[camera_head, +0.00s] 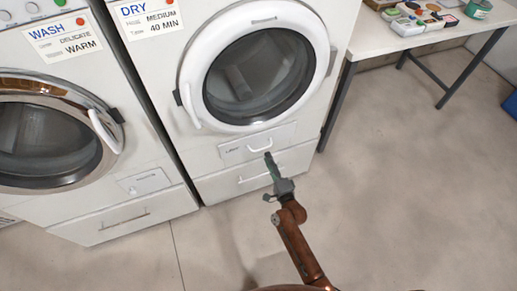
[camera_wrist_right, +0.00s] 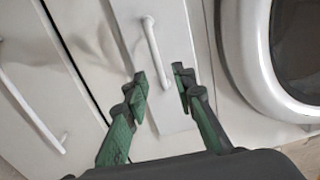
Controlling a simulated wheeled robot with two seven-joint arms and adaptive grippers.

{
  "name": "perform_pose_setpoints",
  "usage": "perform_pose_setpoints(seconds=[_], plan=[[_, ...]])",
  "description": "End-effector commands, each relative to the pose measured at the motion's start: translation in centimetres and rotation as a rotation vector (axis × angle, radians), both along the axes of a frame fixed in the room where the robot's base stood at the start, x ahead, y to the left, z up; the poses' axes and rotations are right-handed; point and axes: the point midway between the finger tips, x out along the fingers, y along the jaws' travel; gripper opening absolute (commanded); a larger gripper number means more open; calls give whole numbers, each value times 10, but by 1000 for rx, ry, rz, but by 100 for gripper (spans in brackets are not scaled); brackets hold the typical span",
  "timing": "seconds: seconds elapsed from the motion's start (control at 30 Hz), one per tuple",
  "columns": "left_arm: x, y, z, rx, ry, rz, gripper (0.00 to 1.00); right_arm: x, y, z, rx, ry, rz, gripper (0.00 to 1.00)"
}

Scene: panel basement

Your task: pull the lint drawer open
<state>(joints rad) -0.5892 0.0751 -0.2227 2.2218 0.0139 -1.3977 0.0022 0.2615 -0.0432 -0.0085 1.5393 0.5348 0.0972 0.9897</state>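The lint drawer (camera_head: 235,152) is a small white panel low on the dryer, below its round door. It looks closed, nearly flush with the dryer front. Its white bar handle (camera_head: 261,147) also shows in the right wrist view (camera_wrist_right: 155,50), running up the picture from near my fingertips. My right gripper (camera_head: 270,160) is just in front of the drawer, beside the handle. In the right wrist view its two green fingers (camera_wrist_right: 161,85) are apart, with the near end of the handle lined up between them. I cannot tell whether they touch it. My left gripper is not in view.
The dryer's round door (camera_head: 262,68) is closed above the drawer. A lower panel with its own handle (camera_head: 262,174) is beneath. The washer (camera_head: 115,185) stands at left. A table (camera_head: 375,35) with small items is at right. The floor in front is clear.

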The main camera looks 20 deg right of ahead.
Motion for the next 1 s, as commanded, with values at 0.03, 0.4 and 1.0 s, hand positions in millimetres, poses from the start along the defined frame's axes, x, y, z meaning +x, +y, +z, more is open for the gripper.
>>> perform_pose_setpoints(seconds=[0.03, 0.4, 1.0], plan=[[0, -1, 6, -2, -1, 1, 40, 7, 1, -2, 1, 1, 0, 24], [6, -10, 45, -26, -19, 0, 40, 52, 2, -3, -3, 4, 0, 24], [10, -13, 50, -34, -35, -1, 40, 62, 2, 0, -4, 4, 1, 12]])
